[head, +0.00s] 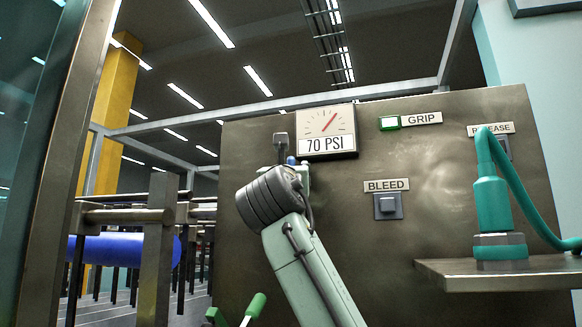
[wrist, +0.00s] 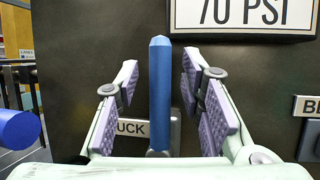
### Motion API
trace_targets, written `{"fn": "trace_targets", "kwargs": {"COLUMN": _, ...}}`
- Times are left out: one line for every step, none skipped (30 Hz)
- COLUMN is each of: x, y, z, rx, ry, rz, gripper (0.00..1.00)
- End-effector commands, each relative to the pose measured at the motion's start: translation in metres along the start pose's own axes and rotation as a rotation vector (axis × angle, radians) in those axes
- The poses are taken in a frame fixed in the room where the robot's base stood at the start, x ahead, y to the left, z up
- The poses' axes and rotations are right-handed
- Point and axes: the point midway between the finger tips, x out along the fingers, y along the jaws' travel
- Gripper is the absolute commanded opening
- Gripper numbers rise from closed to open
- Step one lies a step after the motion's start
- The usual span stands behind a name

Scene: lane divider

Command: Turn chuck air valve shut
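The chuck air valve's blue handle (wrist: 160,90) stands upright in the wrist view, in front of the dark panel. The CHUCK label (wrist: 131,128) is partly covered behind it. My gripper (wrist: 159,72) is open, with one purple-padded finger on each side of the handle and a visible gap on both sides. In the head view my own arm hides most of the valve and gripper; only a small blue tip (head: 291,160) shows below the gauge.
A gauge reading 70 PSI (head: 327,131) is just above. The panel (head: 430,230) also carries a lit green GRIP button (head: 389,123), a BLEED button (head: 388,206) and a RELEASE label. A teal hose fitting (head: 493,205) stands on a shelf (head: 500,272) at right. A blue roll (head: 115,250) is at left.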

Motion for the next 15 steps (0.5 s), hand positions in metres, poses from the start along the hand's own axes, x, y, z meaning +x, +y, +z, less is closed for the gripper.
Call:
{"fn": "trace_targets", "kwargs": {"x": 0.0020, "y": 0.0000, "z": -0.0001, "rx": 0.000, "ry": 0.001, "rz": 0.000, "gripper": 0.36}}
{"fn": "trace_targets", "kwargs": {"x": 0.0024, "y": -0.0001, "z": -0.0003, "rx": 0.000, "ry": 0.001, "rz": 0.000, "gripper": 0.36}}
{"fn": "trace_targets", "kwargs": {"x": 0.0026, "y": -0.0001, "z": -0.0005, "rx": -0.001, "ry": 0.001, "rz": 0.000, "gripper": 0.36}}
{"fn": "trace_targets", "kwargs": {"x": 0.0026, "y": -0.0001, "z": -0.0007, "rx": -0.001, "ry": 0.001, "rz": 0.000, "gripper": 0.36}}
{"fn": "trace_targets", "kwargs": {"x": 0.0026, "y": -0.0001, "z": -0.0008, "rx": -0.001, "ry": 0.000, "rz": 0.000, "gripper": 0.36}}
{"fn": "trace_targets", "kwargs": {"x": 0.0024, "y": -0.0001, "z": -0.0008, "rx": -0.001, "ry": 0.000, "rz": 0.000, "gripper": 0.36}}
{"fn": "trace_targets", "kwargs": {"x": 0.0024, "y": -0.0001, "z": -0.0008, "rx": 0.000, "ry": 0.000, "rz": 0.000, "gripper": 0.36}}
{"fn": "trace_targets", "kwargs": {"x": 0.0024, "y": -0.0002, "z": -0.0008, "rx": 0.000, "ry": 0.000, "rz": 0.000, "gripper": 0.36}}
{"fn": "trace_targets", "kwargs": {"x": 0.0023, "y": -0.0002, "z": -0.0008, "rx": 0.000, "ry": 0.000, "rz": 0.000, "gripper": 0.35}}
{"fn": "trace_targets", "kwargs": {"x": 0.0023, "y": -0.0002, "z": -0.0008, "rx": 0.000, "ry": 0.000, "rz": 0.000, "gripper": 0.33}}
{"fn": "trace_targets", "kwargs": {"x": 0.0023, "y": -0.0002, "z": -0.0008, "rx": 0.000, "ry": 0.001, "rz": 0.000, "gripper": 0.31}}
{"fn": "trace_targets", "kwargs": {"x": 0.0023, "y": -0.0002, "z": -0.0008, "rx": 0.000, "ry": 0.001, "rz": 0.000, "gripper": 0.28}}
{"fn": "trace_targets", "kwargs": {"x": 0.0022, "y": -0.0002, "z": -0.0007, "rx": 0.000, "ry": 0.000, "rz": 0.000, "gripper": 0.26}}
{"fn": "trace_targets", "kwargs": {"x": 0.0022, "y": -0.0002, "z": -0.0007, "rx": 0.000, "ry": 0.000, "rz": 0.000, "gripper": 0.24}}
{"fn": "trace_targets", "kwargs": {"x": 0.0022, "y": -0.0002, "z": -0.0007, "rx": 0.000, "ry": 0.001, "rz": 0.000, "gripper": 0.22}}
